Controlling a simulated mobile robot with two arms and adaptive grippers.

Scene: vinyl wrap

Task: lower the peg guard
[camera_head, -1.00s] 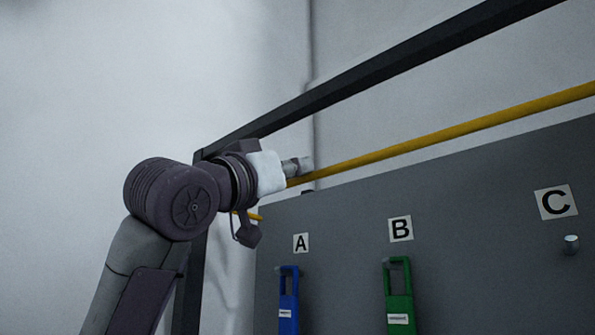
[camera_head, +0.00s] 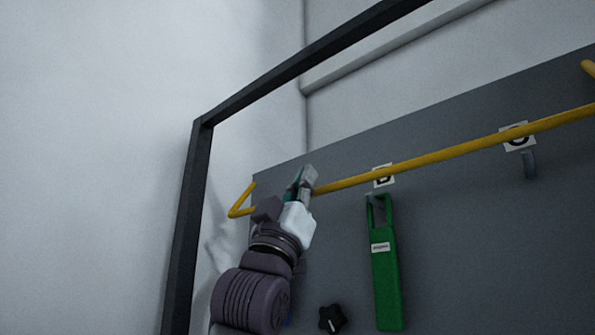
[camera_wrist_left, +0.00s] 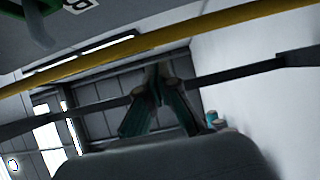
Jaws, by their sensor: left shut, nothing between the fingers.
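The peg guard is a yellow bar (camera_head: 430,158) that slants across the front of the grey board, over the B and C labels. Its bent left end (camera_head: 240,211) shows beyond my arm. My left gripper (camera_head: 308,178) is at the bar's left part and covers a stretch of it. The fingers are shut with nothing between them. In the left wrist view the shut fingertips (camera_wrist_left: 157,78) lie below the yellow bar (camera_wrist_left: 180,35) in the picture. I cannot tell whether the gripper touches the bar. My right gripper is not in view.
A green tool (camera_head: 386,270) hangs below label B on the grey board (camera_head: 460,240). Peg C (camera_head: 529,165) is bare. A black star knob (camera_head: 332,318) sits low on the board. A dark frame (camera_head: 300,62) runs above and left. My arm hides label A.

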